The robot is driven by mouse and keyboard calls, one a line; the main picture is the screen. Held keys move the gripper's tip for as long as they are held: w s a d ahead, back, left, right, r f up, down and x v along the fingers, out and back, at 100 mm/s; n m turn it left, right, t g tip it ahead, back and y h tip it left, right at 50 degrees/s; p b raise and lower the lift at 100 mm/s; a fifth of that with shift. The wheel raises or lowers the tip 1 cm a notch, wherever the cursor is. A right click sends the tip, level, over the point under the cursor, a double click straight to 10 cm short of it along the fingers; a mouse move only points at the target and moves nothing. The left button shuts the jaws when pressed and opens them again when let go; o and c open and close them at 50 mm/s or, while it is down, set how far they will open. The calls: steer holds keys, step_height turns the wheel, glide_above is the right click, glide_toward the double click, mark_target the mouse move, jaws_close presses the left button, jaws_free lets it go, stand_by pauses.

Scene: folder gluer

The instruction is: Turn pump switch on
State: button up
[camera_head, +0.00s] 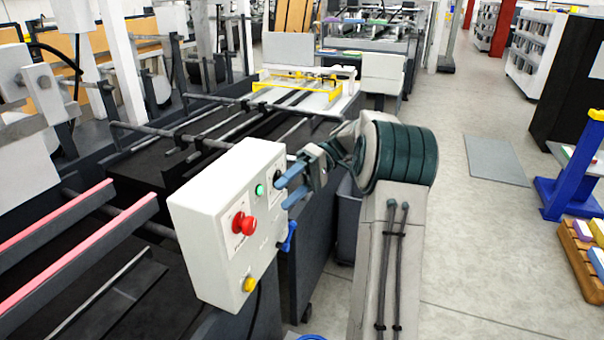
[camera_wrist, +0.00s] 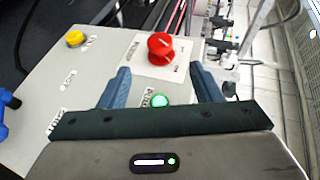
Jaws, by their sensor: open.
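A white control box (camera_head: 215,215) stands in front of my arm. Its face carries a red mushroom button (camera_head: 243,224), a green button (camera_head: 260,190) and a yellow button (camera_head: 249,285). A small dark control (camera_head: 278,177), possibly the pump switch, shows beside my fingers near the box's upper right; its label is unreadable. My gripper (camera_head: 281,195) is open, its blue fingers close to the box face; I cannot tell whether they touch. In the wrist view, my gripper (camera_wrist: 160,72) has the green button (camera_wrist: 159,100) between its fingers, and its body hides the dark control.
A blue handle (camera_head: 289,237) sticks out from the box's right side. Machine rails (camera_head: 225,125) run behind the box. Open floor (camera_head: 480,250) lies to the right, with a wooden pallet (camera_head: 580,255) at the edge.

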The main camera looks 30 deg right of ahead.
steer(key=shift+p+v, duration=0.85)
steer(key=shift+v, duration=1.35)
steer(key=s+a+m+t+h, duration=0.1)
steer(key=s+a+m+h, duration=0.1)
steer(key=s+a+h, duration=0.3)
steer(key=s+a+m+h, duration=0.1)
steer(key=s+a+h, duration=0.1)
steer(key=a, duration=0.5)
steer(key=s+f+m+t+h, duration=0.1)
steer(key=s+t+h, duration=0.2)
steer(key=s, duration=0.4)
steer(key=s+a+f+m+t+h, duration=0.1)
steer(key=s+f+t+h, duration=0.1)
steer(key=s, duration=0.6)
steer(key=shift+a+f+t+h, duration=0.35)
steer(key=shift+t+h, duration=0.45)
steer(key=shift+t, duration=0.3)
steer(key=shift+s, duration=0.15)
